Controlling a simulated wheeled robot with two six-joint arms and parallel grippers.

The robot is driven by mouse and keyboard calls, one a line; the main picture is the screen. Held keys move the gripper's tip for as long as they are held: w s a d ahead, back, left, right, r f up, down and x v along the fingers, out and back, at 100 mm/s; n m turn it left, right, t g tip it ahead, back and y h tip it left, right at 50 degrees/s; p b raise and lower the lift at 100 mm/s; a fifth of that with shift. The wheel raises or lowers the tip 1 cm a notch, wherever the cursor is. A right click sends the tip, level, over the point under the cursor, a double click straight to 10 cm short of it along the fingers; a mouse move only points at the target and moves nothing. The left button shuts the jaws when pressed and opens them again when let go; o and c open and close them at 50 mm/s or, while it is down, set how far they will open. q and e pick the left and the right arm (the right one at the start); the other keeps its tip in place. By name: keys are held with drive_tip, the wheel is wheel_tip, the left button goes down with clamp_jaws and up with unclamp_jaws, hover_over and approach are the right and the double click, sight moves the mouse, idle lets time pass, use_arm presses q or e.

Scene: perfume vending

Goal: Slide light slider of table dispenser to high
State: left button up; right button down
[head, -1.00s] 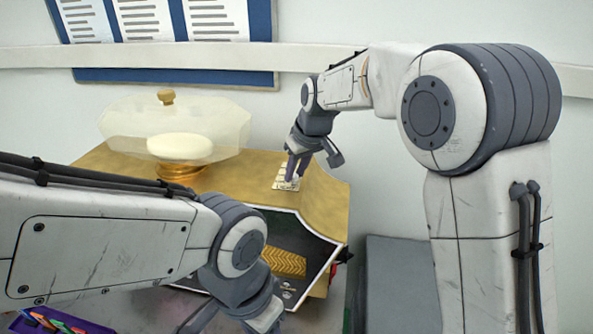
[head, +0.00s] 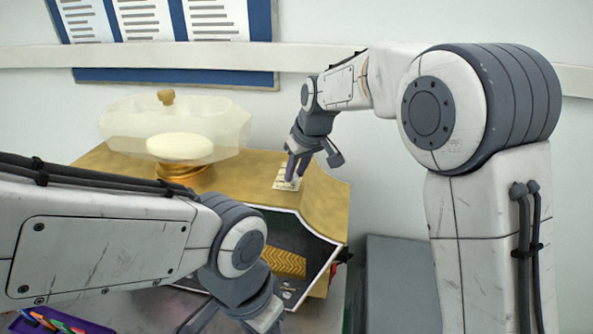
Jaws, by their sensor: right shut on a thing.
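The gold table dispenser (head: 323,205) stands against the wall, with a faceted clear vessel (head: 225,128) holding a white rounded piece (head: 179,147) on top. A small pale control panel (head: 284,184) sits on its upper surface, right of the vessel. My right gripper (head: 292,174) points down at this panel, its fingertips closed on the small light slider there. The slider itself is mostly hidden by the fingers, and its setting cannot be read. My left gripper (head: 265,318) is at the bottom edge, in front of the dispenser, partly cut off; its jaws are unclear.
The dispenser's dark open front (head: 305,247) holds a gold ridged piece (head: 284,262). A purple tray (head: 50,323) with colourful items is at the bottom left. A grey surface (head: 400,285) lies to the right. A notice board (head: 170,76) hangs on the wall behind.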

drive_tip(key=w+p, duration=0.2)
drive_tip(key=w, duration=0.1)
drive_tip(key=w+d+p, duration=0.1)
drive_tip(key=w, duration=0.1)
drive_tip(key=shift+w+r+p, duration=0.25)
drive_tip(key=shift+p, duration=0.15)
drive_tip(key=shift+w+d+f, duration=0.1)
drive_tip(key=shift+w+d, duration=0.05)
drive_tip(key=shift+w, duration=0.25)
drive_tip(key=c, duration=0.7)
unclamp_jaws()
drive_tip(key=shift+w+f, duration=0.1)
drive_tip(key=shift+o, duration=0.2)
drive_tip(key=b+v, duration=0.2)
drive_tip(key=v, duration=0.8)
drive_tip(key=shift+s+r, duration=0.2)
